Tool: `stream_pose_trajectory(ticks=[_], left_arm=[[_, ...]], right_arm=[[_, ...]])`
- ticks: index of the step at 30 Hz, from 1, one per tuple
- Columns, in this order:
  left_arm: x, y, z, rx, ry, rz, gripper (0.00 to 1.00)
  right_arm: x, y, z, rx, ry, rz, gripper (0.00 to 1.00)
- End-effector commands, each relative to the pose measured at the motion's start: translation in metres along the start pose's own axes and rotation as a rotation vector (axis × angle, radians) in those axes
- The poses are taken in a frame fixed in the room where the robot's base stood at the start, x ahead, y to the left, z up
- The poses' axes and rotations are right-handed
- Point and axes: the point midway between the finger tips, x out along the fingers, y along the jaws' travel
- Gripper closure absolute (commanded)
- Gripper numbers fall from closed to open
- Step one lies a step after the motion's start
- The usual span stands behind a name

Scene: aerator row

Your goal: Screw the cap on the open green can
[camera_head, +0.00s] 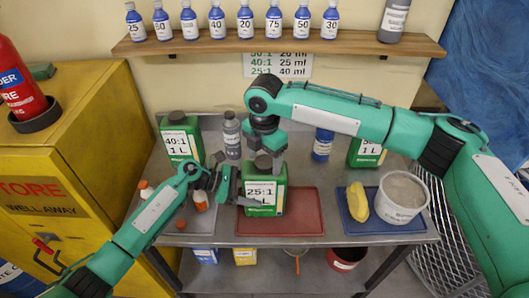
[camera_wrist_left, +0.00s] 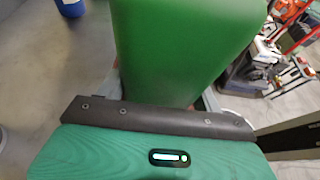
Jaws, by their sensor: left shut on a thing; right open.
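The green can labelled 25:1 (camera_head: 263,196) stands upright at the left part of the red tray. A dark cap (camera_head: 263,162) shows at its top, below my right gripper; I cannot tell whether it is seated. My left gripper (camera_head: 232,188) is shut on the can from its left side. In the left wrist view the can's green wall (camera_wrist_left: 180,45) fills the middle, between the fingers of the left gripper (camera_wrist_left: 160,95). My right gripper (camera_head: 267,150) points down over the can's top, open, with its fingers around the cap; contact is unclear.
Green cans stand behind at left (camera_head: 181,140) and right (camera_head: 366,154), near a grey bottle (camera_head: 231,137) and a blue bottle (camera_head: 322,147). A yellow sponge (camera_head: 357,202) and white bucket (camera_head: 401,197) are on the blue tray. The red tray (camera_head: 305,215) is clear at right.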

Motion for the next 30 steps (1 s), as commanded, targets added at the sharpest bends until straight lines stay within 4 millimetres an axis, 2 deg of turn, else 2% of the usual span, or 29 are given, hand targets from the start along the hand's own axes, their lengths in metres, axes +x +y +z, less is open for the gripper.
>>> stream_pose_trajectory(ticks=[4,5,9,12,17,20,30], left_arm=[[0.0009,-0.0012,-0.0008,-0.002,0.001,-0.003,0.96],[0.0009,-0.0012,-0.0008,-0.002,0.001,-0.003,0.96],[0.0009,-0.0012,-0.0008,-0.002,0.001,-0.003,0.96],[0.0009,-0.0013,-0.0008,-0.001,0.001,-0.004,0.96],[0.001,-0.0014,-0.0007,-0.001,0.001,-0.004,0.96],[0.0011,-0.0014,-0.0007,-0.001,0.001,-0.004,0.96],[0.0013,-0.0016,-0.0004,0.0,0.001,-0.005,0.96]], right_arm=[[0.0001,-0.0001,0.0001,0.0,0.0,0.0,0.3],[0.0001,-0.0001,0.0,0.0,0.0,0.0,0.34],[0.0,0.0,0.0,0.0,0.0,0.0,0.62],[-0.0001,0.0001,-0.0001,0.0,0.0,0.0,0.78],[-0.0002,0.0002,-0.0003,0.01,0.0,0.001,0.78],[0.0003,0.0002,-0.0006,0.073,0.001,0.001,0.78],[0.0008,0.0005,-0.0015,0.603,0.004,0.0,0.78]])
